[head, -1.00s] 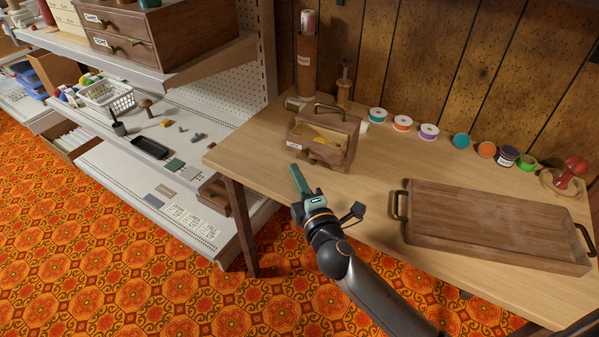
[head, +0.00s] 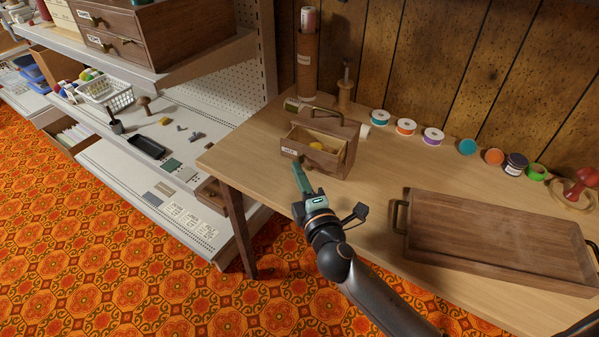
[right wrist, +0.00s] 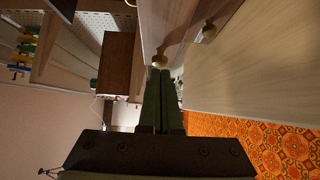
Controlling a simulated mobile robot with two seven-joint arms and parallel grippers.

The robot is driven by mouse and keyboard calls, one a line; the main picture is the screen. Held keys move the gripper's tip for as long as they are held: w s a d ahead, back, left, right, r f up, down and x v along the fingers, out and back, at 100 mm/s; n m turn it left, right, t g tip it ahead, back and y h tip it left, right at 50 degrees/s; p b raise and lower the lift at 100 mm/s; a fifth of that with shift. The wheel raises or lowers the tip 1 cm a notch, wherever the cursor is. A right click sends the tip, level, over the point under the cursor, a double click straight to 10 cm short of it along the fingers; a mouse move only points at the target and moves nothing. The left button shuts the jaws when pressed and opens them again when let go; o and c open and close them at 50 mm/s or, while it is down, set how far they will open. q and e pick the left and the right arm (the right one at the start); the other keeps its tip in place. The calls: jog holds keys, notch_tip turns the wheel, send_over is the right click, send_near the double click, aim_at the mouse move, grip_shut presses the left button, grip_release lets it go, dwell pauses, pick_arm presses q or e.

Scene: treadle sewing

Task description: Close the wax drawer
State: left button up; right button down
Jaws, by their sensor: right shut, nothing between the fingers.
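The small wooden box (head: 347,131) with a metal handle on top stands near the left end of the table. Its wax drawer (head: 311,161), with a white label, is pulled out toward me, and a yellow piece (head: 317,147) shows inside. My left gripper is not in view.
A wooden tray (head: 412,254) with handles lies on the table at the right. Several thread spools and small jars (head: 467,147) line the back. A tall brown cylinder (head: 308,65) stands behind the box. A shelf unit (head: 215,255) stands left of the table.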

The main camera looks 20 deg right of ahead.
aim_at(314, 160)
jog(key=shift+d, duration=0.1)
jog(key=w+d, duration=0.4)
jog(key=shift+w+d, duration=0.2)
jog(key=shift+d, duration=0.05)
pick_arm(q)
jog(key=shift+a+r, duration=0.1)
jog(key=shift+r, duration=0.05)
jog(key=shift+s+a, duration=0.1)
